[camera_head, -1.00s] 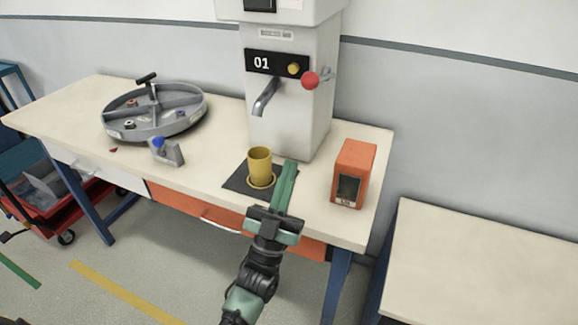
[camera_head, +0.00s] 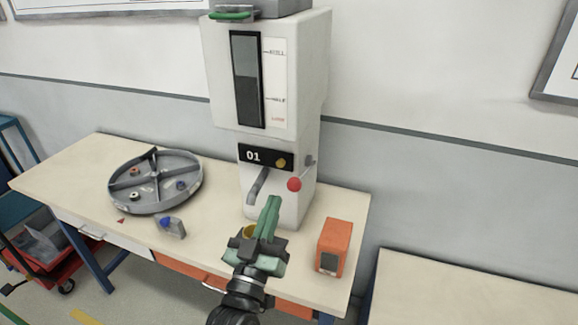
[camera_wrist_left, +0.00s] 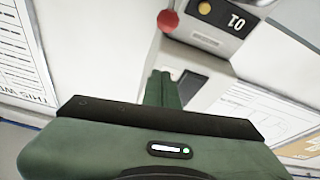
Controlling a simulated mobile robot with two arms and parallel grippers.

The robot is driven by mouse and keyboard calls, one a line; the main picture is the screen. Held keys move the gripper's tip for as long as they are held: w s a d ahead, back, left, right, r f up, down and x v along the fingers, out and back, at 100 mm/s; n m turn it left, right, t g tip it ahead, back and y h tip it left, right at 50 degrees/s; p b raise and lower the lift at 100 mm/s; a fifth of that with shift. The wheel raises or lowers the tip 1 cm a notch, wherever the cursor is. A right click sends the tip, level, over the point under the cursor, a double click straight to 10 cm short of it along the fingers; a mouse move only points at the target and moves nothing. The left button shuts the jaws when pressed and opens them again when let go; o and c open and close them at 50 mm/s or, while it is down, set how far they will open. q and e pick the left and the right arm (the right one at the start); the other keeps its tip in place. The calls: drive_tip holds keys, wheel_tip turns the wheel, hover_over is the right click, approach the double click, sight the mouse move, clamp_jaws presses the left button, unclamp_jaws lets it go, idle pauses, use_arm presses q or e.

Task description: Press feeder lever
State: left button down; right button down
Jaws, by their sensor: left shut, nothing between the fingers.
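The feeder (camera_head: 268,80) is a tall white machine marked 01 at the back of the table. Its lever ends in a red ball (camera_head: 294,184) on the right side of the front, and the ball also shows in the left wrist view (camera_wrist_left: 168,20). A grey spout (camera_head: 257,186) hangs left of the lever. My left gripper (camera_head: 270,204) is shut and empty, pointing up just below and left of the red ball, apart from it. A yellow cup (camera_head: 249,231) stands under the spout, mostly hidden behind my gripper. My right gripper is not in view.
A round grey divided tray (camera_head: 156,202) with small parts stands on the table (camera_head: 75,172) at left. A small grey block with a blue knob (camera_head: 170,226) sits in front of it. An orange box (camera_head: 335,246) stands right of the feeder.

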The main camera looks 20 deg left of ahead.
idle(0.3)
use_arm(q)
drive_tip(key=p+x, duration=0.4)
drive_tip(key=x, duration=0.6)
drive_tip(key=f, duration=0.2)
drive_tip(key=f+p, duration=0.1)
drive_tip(key=f, duration=0.1)
drive_tip(key=shift+w+d, duration=0.1)
drive_tip(key=shift+d, duration=0.3)
